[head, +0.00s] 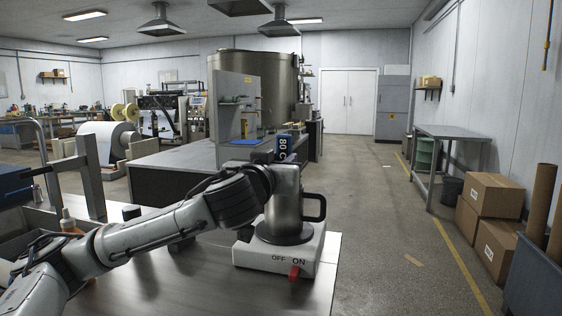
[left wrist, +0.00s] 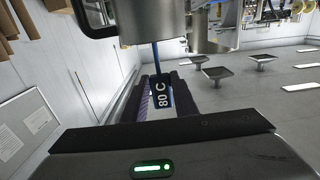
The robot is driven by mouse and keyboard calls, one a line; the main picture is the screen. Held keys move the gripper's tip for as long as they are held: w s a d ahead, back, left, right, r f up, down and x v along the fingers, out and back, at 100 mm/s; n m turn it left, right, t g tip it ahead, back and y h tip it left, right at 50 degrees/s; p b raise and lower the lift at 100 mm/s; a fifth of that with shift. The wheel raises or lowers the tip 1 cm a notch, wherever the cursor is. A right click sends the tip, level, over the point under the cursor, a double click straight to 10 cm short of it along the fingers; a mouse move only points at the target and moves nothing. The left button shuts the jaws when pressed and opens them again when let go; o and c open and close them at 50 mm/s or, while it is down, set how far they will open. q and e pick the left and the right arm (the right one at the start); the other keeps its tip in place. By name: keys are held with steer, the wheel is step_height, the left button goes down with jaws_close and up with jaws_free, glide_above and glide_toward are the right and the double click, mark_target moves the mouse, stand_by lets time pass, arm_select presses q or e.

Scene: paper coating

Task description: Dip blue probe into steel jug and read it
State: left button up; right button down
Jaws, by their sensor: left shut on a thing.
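The steel jug (head: 285,212) stands upright on a white hot plate (head: 275,254) marked OFF and ON, with a red switch. The blue probe (head: 283,146) shows above the jug's mouth, its display reading 80 C. My left gripper (head: 285,155) is shut on the probe's head, above the jug. In the left wrist view, which looks upside down, the probe's display (left wrist: 162,94) also reads 80 C. Its blue stem runs to the jug's rim (left wrist: 150,25) and is hidden beyond it, apparently inside. The tip is hidden. My right gripper is not in view.
The steel table (head: 190,285) has a clear stretch in front of my left arm. A grey bench (head: 165,172) lies behind. Cardboard boxes (head: 490,197) are on the floor at right.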

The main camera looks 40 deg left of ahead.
mark_target(283, 136)
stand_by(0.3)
